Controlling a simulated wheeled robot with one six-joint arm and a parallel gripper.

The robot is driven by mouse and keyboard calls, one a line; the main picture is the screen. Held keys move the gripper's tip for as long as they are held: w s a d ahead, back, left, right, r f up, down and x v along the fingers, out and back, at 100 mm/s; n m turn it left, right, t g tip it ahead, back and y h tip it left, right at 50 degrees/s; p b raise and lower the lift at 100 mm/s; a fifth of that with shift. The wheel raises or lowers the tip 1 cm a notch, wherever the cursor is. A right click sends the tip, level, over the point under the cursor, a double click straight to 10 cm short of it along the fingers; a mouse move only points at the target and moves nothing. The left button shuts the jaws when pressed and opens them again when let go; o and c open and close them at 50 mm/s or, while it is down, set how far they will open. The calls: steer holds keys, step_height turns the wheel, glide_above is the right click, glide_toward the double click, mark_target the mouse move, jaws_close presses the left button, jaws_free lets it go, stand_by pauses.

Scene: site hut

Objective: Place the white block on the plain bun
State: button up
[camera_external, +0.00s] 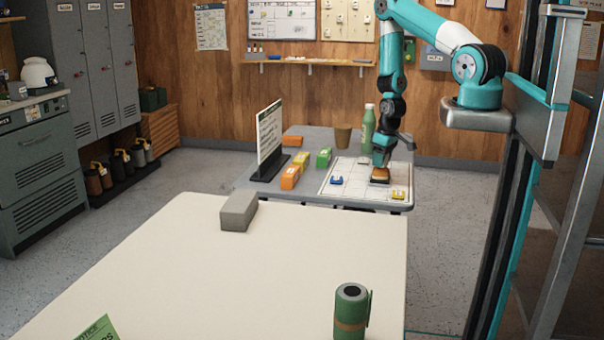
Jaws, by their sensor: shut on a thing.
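My gripper (380,164) points straight down over the right part of a white gridded board (350,190) on the far table. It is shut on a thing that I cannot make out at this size. A small tan, bun-like piece (380,173) with a dark underside shows right at the fingertips. I cannot tell whether this piece is held or lies just beneath what is held. No white block can be picked out; the fingers may hide it.
On the board are a blue piece (336,181) and a yellow piece (398,195). Orange (290,178) and green (323,158) blocks, an upright sign (269,140), a brown cup (342,136) and a green bottle (368,130) stand around it. The near table (240,275) is mostly clear.

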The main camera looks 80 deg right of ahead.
steer(key=shift+f, duration=0.2)
steer(key=o, duration=1)
steer(key=shift+c, duration=0.2)
steer(key=shift+r, duration=0.15)
step_height(320, 180, up, 12)
steer(key=s+b, duration=0.1)
steer(key=s, duration=0.1)
steer(key=w+a+r+n+y, duration=0.1)
steer(key=w+a+r, duration=0.25)
steer(key=a, duration=0.25)
steer(key=w+a+r+n+t+y, duration=0.1)
steer(key=w+a+r+n, duration=0.1)
steer(key=a+r, duration=0.3)
steer(key=w+a+r+n+y, duration=0.1)
steer(key=w+a+r, duration=0.15)
steer(key=a, duration=0.45)
steer(key=s+a+r+n+g+y, duration=0.1)
steer(key=s+a+r+n, duration=0.2)
steer(key=s+a+r, duration=0.3)
steer(key=s+a+r+n+g+y, duration=0.1)
steer(key=s+a+r+n, duration=0.3)
steer(key=a, duration=0.7)
step_height(320, 180, up, 2)
steer(key=s, duration=0.3)
steer(key=shift+a+n+g, duration=0.3)
steer(key=shift+a, duration=0.05)
